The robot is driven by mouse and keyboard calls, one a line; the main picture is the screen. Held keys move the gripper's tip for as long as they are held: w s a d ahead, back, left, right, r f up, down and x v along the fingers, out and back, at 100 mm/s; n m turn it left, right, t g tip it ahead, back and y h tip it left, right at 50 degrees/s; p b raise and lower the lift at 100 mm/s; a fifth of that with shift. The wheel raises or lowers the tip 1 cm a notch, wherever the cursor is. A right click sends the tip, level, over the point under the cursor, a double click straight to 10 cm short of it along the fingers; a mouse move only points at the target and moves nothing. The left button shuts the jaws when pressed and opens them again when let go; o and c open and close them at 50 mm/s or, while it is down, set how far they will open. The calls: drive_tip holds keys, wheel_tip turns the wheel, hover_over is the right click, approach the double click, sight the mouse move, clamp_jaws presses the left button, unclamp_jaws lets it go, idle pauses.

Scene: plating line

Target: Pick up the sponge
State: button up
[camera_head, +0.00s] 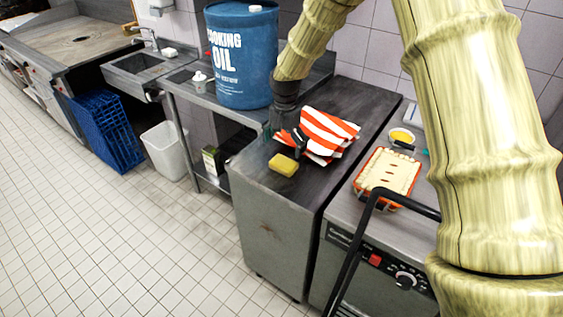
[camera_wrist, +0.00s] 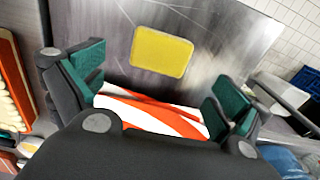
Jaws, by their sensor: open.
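The yellow sponge (camera_head: 283,165) lies flat on the dark metal counter near its front edge. In the wrist view the sponge (camera_wrist: 161,52) lies on bare metal beyond my fingertips, between the lines of the two fingers. My gripper (camera_wrist: 160,95) is open with green pads and nothing between them at the sponge.
A blue cooking oil drum (camera_head: 240,60) stands on the shelf behind. A baked dish in an orange pan (camera_head: 388,174) and a small yellow bowl (camera_head: 401,137) are to the right.

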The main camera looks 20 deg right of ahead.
sight(284, 162)
drive_tip(key=shift+s+d+f, duration=0.1)
drive_tip(key=shift+s+f, duration=0.15)
drive_tip(key=shift+s, duration=0.1)
drive_tip(key=shift+f, duration=0.3)
drive_tip(key=shift+w+f+p, duration=0.4)
drive_tip(key=shift+w+f, duration=0.35)
drive_tip(key=shift+f, duration=0.35)
drive_tip(key=shift+s+f+p, duration=0.4)
drive_tip(key=shift+s+p, duration=0.15)
drive_tip(key=shift+p, duration=0.1)
drive_tip(key=f, duration=0.2)
drive_tip(key=f+p, duration=0.1)
drive_tip(key=shift+w+a, duration=0.2)
drive_tip(key=shift+a, duration=0.05)
drive_tip(key=shift+s+f, duration=0.1)
drive_tip(key=shift+f, duration=0.2)
drive_tip(key=shift+c, duration=0.2)
drive_tip(key=c, duration=0.8)
